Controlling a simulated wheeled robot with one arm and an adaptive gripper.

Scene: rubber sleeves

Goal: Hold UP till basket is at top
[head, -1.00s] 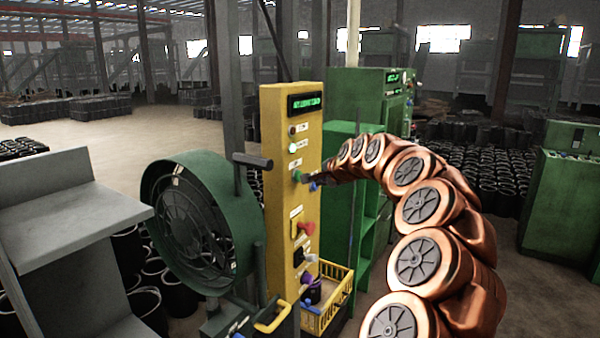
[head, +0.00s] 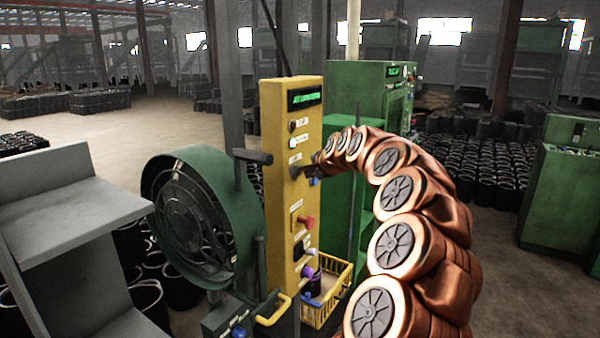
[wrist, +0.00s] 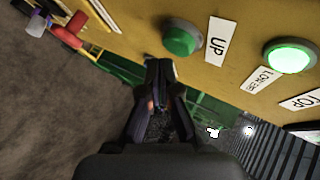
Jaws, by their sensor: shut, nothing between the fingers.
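The yellow control panel (head: 285,205) stands upright in the middle of the head view. In the wrist view, the green UP button (wrist: 182,38) sits beside its white UP label (wrist: 216,40). My gripper (wrist: 158,66) is shut and empty, its tips just below and left of the button; I cannot tell whether they touch it. In the head view my gripper (head: 304,172) is at the panel face and covers the button. The yellow basket (head: 325,309) is low beside the panel's foot, with a dark cylindrical item inside.
A lit green button (wrist: 290,55) is right of the UP label. A red control (head: 306,222) and a purple one (head: 307,271) sit lower on the panel. A green round fan (head: 195,215) stands left. A green cabinet (head: 355,90) stands behind.

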